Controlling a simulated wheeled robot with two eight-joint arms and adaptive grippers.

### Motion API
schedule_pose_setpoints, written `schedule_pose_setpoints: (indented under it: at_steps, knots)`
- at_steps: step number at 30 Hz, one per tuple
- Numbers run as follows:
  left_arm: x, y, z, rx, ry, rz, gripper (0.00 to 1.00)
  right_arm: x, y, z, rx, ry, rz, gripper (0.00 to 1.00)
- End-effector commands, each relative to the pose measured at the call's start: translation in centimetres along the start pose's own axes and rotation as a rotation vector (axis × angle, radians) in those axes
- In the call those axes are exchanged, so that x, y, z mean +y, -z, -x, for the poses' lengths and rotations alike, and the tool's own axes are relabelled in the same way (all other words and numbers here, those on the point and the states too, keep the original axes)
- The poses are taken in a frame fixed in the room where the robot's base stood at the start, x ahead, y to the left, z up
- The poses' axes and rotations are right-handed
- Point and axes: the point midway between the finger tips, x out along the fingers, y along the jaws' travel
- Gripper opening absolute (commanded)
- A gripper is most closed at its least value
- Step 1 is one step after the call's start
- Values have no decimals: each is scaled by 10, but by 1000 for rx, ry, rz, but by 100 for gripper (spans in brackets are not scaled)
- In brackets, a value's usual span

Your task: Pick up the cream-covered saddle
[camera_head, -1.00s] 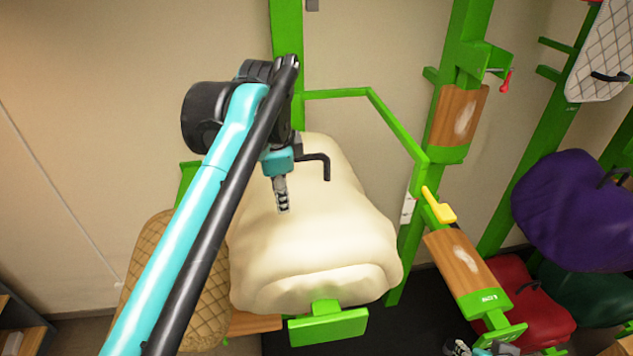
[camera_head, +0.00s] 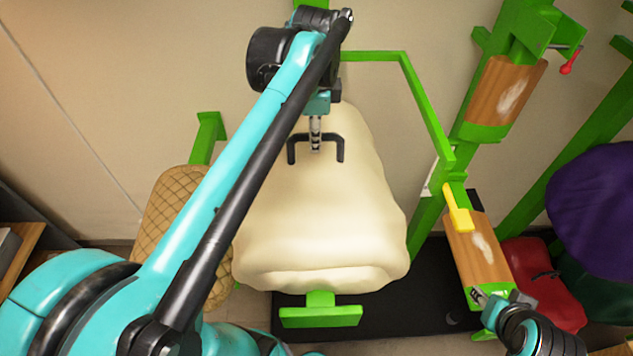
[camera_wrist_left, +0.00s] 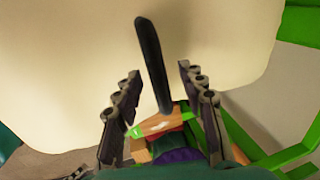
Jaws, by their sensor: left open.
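The cream-covered saddle (camera_head: 320,220) sits on a green rack arm (camera_head: 320,312), partly hidden by my left arm. A black handle (camera_head: 338,146) stands on its upper part, and the handle also shows in the left wrist view (camera_wrist_left: 151,62). My left gripper (camera_head: 316,148) is over the handle in the head view. In the left wrist view, its open fingers (camera_wrist_left: 158,74) lie on either side of the handle, with gaps between; nothing is gripped. My right gripper (camera_head: 478,296) is low at the right, by a wooden rack panel, too small to read.
A tan quilted saddle (camera_head: 165,210) is left of the cream one. Green posts and wooden panels (camera_head: 478,250) with a yellow lever (camera_head: 457,210) stand to the right. Purple (camera_head: 600,205) and red (camera_head: 540,280) covered saddles are farther right. The wall is behind.

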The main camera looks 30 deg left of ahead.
Motion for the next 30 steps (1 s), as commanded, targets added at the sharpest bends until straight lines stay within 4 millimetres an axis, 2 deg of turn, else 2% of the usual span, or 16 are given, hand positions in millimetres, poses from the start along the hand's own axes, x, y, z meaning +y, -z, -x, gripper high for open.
schedule_pose_setpoints:
  at_steps: [4,11,15,16,30]
  knots:
    - [0,0,-12,0,0,0,40,0,1,2,0,0,0,40]
    - [1,0,-14,0,0,0,40,0,1,1,0,0,0,40]
    - [1,0,-14,0,0,0,4,0,1,1,0,0,0,40]
    - [1,0,-14,0,0,0,0,0,1,1,0,0,0,40]
    - [0,0,-11,1,-1,0,0,0,0,1,0,0,0,40]
